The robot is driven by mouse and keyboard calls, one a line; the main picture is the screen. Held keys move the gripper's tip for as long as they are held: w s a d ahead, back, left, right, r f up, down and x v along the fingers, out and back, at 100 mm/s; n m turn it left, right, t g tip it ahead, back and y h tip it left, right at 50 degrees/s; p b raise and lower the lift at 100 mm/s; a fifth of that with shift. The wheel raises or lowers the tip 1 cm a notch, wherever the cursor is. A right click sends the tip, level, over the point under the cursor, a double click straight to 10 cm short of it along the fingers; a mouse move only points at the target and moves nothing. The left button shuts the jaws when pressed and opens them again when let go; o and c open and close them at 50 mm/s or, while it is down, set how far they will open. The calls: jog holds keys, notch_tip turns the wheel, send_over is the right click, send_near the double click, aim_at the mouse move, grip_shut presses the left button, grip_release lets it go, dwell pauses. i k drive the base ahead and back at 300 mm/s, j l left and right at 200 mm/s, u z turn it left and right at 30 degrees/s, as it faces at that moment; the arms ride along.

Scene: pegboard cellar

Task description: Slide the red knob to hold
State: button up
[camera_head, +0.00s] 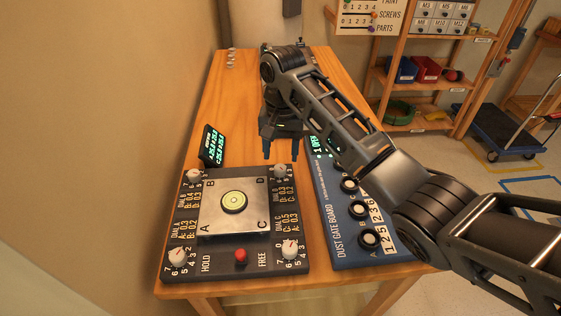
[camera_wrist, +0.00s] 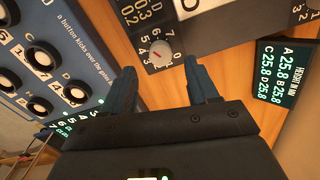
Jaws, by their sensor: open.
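The red knob (camera_head: 241,256) sits on the front strip of a dark panel (camera_head: 215,265), between the words HOLD on its left and FREE on its right. The knob is outside the wrist view. My gripper (camera_head: 267,155) is over the far edge of the panel, well away from the knob, pointing down. In the wrist view my gripper (camera_wrist: 158,72) has its two blue fingers apart with nothing between them. A white dial with a red mark (camera_wrist: 161,53) lies just beyond the fingertips.
The blue dust gate board (camera_head: 345,250) with black-rimmed buttons lies to the right, under my arm. A wall is left.

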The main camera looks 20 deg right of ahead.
aim_at(241, 255)
jog(key=k, duration=1)
